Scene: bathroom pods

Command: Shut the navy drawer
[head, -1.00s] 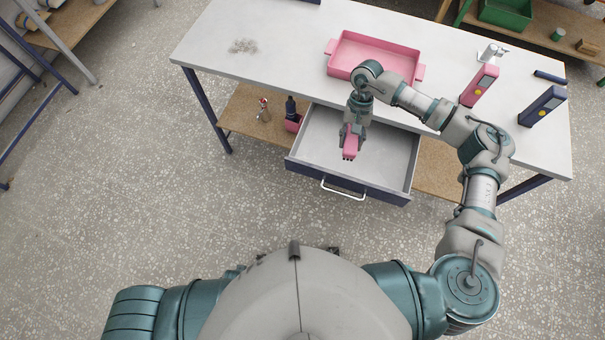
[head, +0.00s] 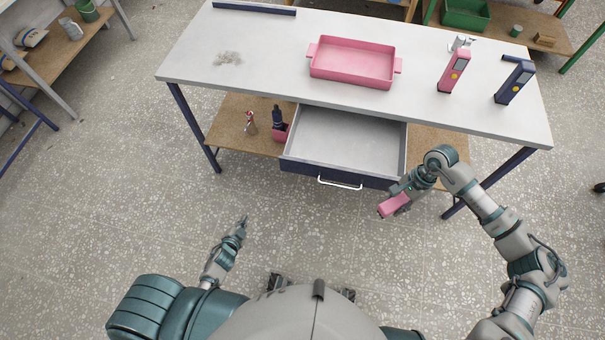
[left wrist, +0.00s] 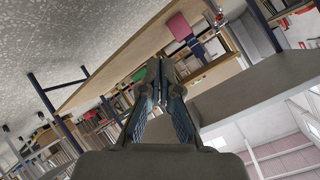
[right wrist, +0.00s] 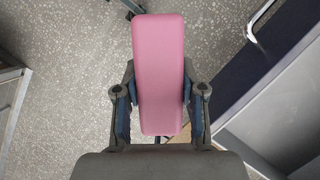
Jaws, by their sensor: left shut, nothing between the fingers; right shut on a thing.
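The navy drawer (head: 360,178) under the white-topped table is pulled out, and its grey inside looks empty in the head view. Its navy front has a pale bar handle (head: 339,184). The drawer's front and handle also show at the right of the right wrist view (right wrist: 270,65). My left gripper (head: 242,222) is shut and empty, low over the floor to the left, apart from the drawer. It also shows in the left wrist view (left wrist: 158,68).
On the tabletop stand a pink tray (head: 352,80), a pink device (head: 453,72), a navy device (head: 514,84) and a grey patch (head: 229,58). A wooden shelf (head: 232,115) below holds bottles beside the drawer. The floor before the drawer is clear.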

